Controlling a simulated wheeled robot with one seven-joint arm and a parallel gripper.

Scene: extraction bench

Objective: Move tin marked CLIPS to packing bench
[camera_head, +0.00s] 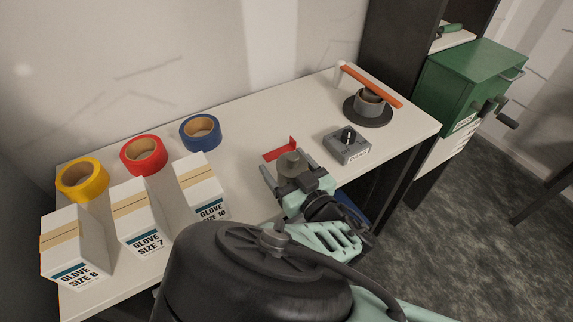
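I cannot read the word CLIPS on anything in view. My gripper (285,167) is over the front middle of the white bench (265,110), with its fingers pointing toward the wall. A small grey cylinder (290,161) shows at the fingers. Its lower part is hidden, and I cannot tell whether it is gripped or whether it is the tin. A red angled piece (281,151) lies just behind it. A grey block with a black knob (347,147) stands right of the gripper, its small label unreadable.
Three glove boxes (140,215) stand at the bench's left end, with yellow (72,181), red (134,151) and blue (191,130) tape rolls behind. A grey cylinder on a dark disc (368,115), under an orange bar (372,86), is back right. A green cabinet (465,85) stands beyond.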

